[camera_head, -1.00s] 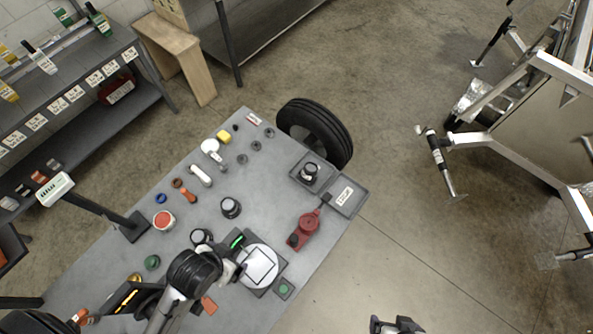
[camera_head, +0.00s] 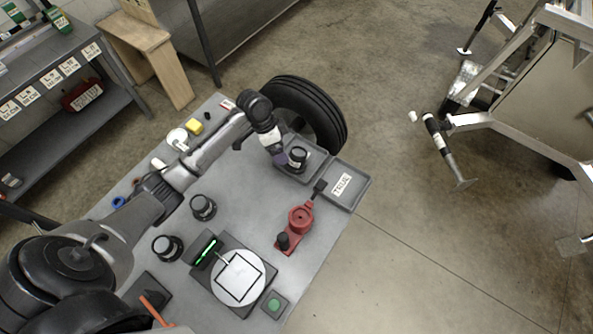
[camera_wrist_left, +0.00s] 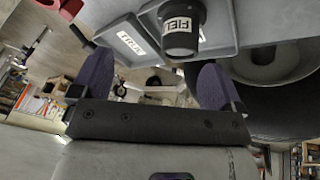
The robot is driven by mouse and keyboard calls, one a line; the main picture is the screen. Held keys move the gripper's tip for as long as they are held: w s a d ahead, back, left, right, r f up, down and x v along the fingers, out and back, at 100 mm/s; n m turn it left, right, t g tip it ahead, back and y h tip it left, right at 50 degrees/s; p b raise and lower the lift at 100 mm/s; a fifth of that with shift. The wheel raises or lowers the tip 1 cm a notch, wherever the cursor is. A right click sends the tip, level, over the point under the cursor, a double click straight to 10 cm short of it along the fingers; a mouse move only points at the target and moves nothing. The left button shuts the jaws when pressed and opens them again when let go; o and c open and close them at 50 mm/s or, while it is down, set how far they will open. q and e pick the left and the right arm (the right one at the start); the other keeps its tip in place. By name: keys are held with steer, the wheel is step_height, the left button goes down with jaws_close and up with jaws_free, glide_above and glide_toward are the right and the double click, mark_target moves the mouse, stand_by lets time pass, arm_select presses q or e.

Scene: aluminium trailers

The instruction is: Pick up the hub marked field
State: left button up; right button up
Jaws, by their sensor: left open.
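The hub marked FIEL(D) (camera_head: 298,157) is a black, round-topped piece with a pale label band. It stands in the grey tray (camera_head: 310,170) at the table's far right corner. In the left wrist view the hub (camera_wrist_left: 181,30) is at the top, its label partly cut off, beyond my open purple fingers. My left gripper (camera_head: 282,157) is at the tray's left side, close beside the hub; it also shows in the left wrist view (camera_wrist_left: 156,78). Nothing is between its fingers. Two similar dark hubs (camera_head: 203,207) (camera_head: 167,248) stand on the table. My right gripper is out of view.
A red tool (camera_head: 299,222) stands nearby, with a white round plate (camera_head: 238,278) and green button (camera_head: 274,305) nearer me. A black tyre (camera_head: 320,115) is just behind the tray. My left arm crosses the table's left part.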

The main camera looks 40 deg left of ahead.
mark_target(293, 152)
arm_select(q)
steer(key=w+a+h+b, duration=0.1)
steer(key=w+a+b, duration=0.1)
steer(key=w+a, duration=0.15)
steer(key=x, duration=0.6)
steer(key=shift+w+d+f, duration=0.2)
steer(key=shift+d+f, duration=0.05)
steer(key=shift+f, duration=0.05)
steer(key=shift+b+x, duration=0.35)
steer(key=shift+x, duration=2.45)
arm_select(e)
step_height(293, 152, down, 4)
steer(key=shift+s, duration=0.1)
arm_select(q)
steer(key=c, duration=1.4)
steer(key=shift+r, duration=0.15)
steer(key=shift+c, duration=1)
